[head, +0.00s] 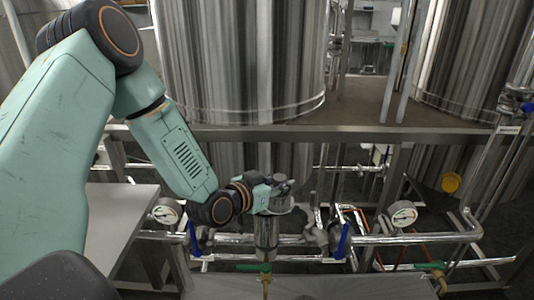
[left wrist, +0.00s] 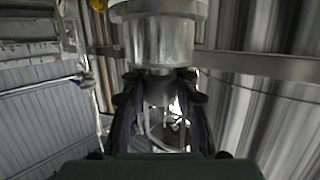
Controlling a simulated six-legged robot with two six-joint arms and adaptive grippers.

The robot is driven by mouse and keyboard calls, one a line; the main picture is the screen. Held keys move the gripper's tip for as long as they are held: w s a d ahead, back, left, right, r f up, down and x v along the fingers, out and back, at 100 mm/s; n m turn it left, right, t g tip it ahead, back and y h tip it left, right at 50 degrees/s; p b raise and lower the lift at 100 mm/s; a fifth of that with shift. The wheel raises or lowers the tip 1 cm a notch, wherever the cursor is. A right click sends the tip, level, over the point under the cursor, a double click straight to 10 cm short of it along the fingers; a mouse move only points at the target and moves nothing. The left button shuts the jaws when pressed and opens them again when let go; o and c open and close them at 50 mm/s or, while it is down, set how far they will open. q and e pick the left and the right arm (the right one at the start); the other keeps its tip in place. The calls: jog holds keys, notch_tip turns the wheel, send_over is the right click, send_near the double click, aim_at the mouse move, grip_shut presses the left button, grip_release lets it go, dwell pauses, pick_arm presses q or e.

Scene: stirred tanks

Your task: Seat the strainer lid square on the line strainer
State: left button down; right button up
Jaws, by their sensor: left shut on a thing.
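My left gripper (head: 276,184) reaches in from the left, shut on the strainer lid (head: 281,204), a grey metal disc with a dark upper part. The line strainer (head: 266,236), a shiny upright metal cylinder in the pipework, stands directly under the lid. Whether the lid touches its rim or lies square, I cannot tell; the gripper covers part of the join. In the left wrist view, the two dark fingers (left wrist: 160,98) close around a grey part, and a broad shiny metal cylinder shows past their tips. My right gripper is not in view.
Pipes with blue-handled valves (head: 343,240) and gauges (head: 403,214) flank the strainer. A green-handled valve (head: 254,267) sits below it. A steel frame rail (head: 350,133) and a large tank (head: 240,60) stand behind. A grey panel (head: 120,215) lies at left.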

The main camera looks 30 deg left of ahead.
pick_arm(q)
jog(key=w+a+r+n+y+p, duration=0.1)
jog(key=w+a+r+n+y, duration=0.1)
jog(key=a+r+n+y, duration=0.1)
jog(key=shift+w+a+r+n+y, duration=0.15)
jog(key=shift+w+a+n+y, duration=0.15)
jog(key=shift+a+y, duration=0.75)
jog(key=shift+a+p, duration=0.1)
jog(key=shift+p, duration=0.2)
notch_tip(320, 180, down, 6)
jog(key=b, duration=0.4)
jog(key=shift+r, duration=0.25)
jog(key=shift+f+b, duration=0.15)
jog(key=shift+b, duration=0.15)
jog(key=shift+p, duration=0.4)
dwell(0.5)
jog(key=shift+f+b, duration=1.15)
jog(key=shift+f, duration=0.4)
